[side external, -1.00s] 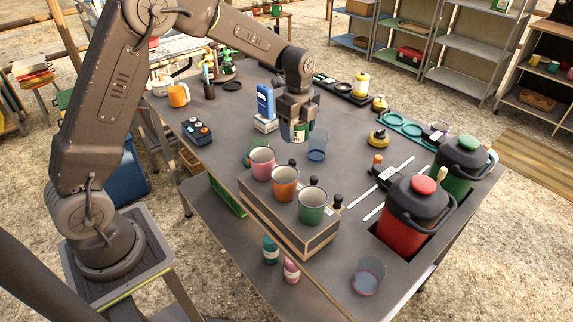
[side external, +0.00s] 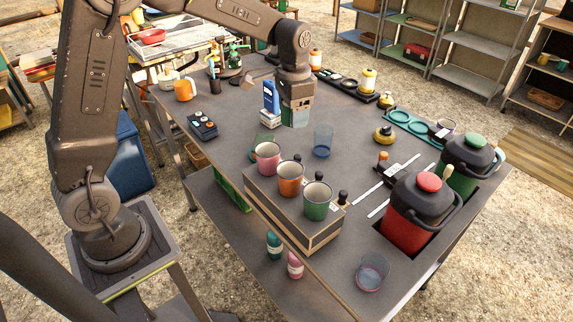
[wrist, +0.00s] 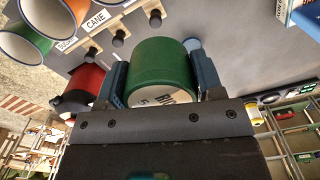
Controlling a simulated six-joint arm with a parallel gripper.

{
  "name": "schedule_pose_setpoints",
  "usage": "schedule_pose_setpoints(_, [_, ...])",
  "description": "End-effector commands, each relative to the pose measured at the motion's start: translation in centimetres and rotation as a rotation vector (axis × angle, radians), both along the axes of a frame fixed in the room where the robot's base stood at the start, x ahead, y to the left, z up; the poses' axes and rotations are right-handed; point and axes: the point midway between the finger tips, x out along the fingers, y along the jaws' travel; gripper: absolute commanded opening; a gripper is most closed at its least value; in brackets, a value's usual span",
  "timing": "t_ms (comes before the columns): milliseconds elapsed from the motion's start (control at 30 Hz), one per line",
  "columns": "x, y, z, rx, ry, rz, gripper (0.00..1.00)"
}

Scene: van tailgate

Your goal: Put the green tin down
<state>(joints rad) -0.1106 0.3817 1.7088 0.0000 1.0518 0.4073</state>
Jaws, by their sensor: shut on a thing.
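The green tin (wrist: 160,70), a short cylinder with a white lettered label, is held between the jaws of my gripper (wrist: 160,85) in the wrist view. In the side view my gripper (side external: 296,98) points down with the tin (side external: 296,116) below it, beside the blue carton and the clear blue cup. The tin's bottom is close to the grey tabletop (side external: 235,110); I cannot tell whether it touches. The jaws hide part of its sides.
A blue carton (side external: 271,97) stands just left of the tin, and a clear blue cup (side external: 323,140) to its right front. A caddy (side external: 290,220) with pink, orange and green cups stands nearer. Red (side external: 405,232) and green (side external: 461,178) jugs stand right.

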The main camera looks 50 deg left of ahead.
Motion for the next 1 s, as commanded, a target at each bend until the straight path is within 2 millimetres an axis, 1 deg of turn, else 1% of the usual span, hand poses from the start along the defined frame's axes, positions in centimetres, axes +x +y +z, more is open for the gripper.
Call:
schedule_pose_setpoints(167, [0.5, 0.2, 0.0, 0.000, -0.002, -0.003, 0.36])
schedule_pose_setpoints(267, [1.8, 0.6, -0.2, 0.000, -0.001, -0.007, 0.36])
schedule_pose_setpoints(367, [4.1, 1.5, -0.5, 0.000, -0.001, -0.014, 0.36])
schedule_pose_setpoints(467, [6.8, 2.7, -1.1, 0.000, 0.001, -0.024, 0.36])
schedule_pose_setpoints(500, [7.9, 3.3, -1.4, 0.000, 0.000, -0.029, 0.36])
schedule_pose_setpoints(600, [10.4, 4.6, -2.2, 0.000, 0.001, -0.040, 0.36])
schedule_pose_setpoints(700, [12.6, 6.0, -3.2, 0.001, 0.002, -0.052, 0.36])
schedule_pose_setpoints(800, [14.5, 7.4, -4.4, 0.000, 0.002, -0.062, 0.36])
schedule_pose_setpoints(900, [15.9, 8.6, -5.6, 0.000, 0.003, -0.073, 0.36])
schedule_pose_setpoints(1000, [16.9, 9.6, -6.7, 0.001, 0.003, -0.082, 0.36])
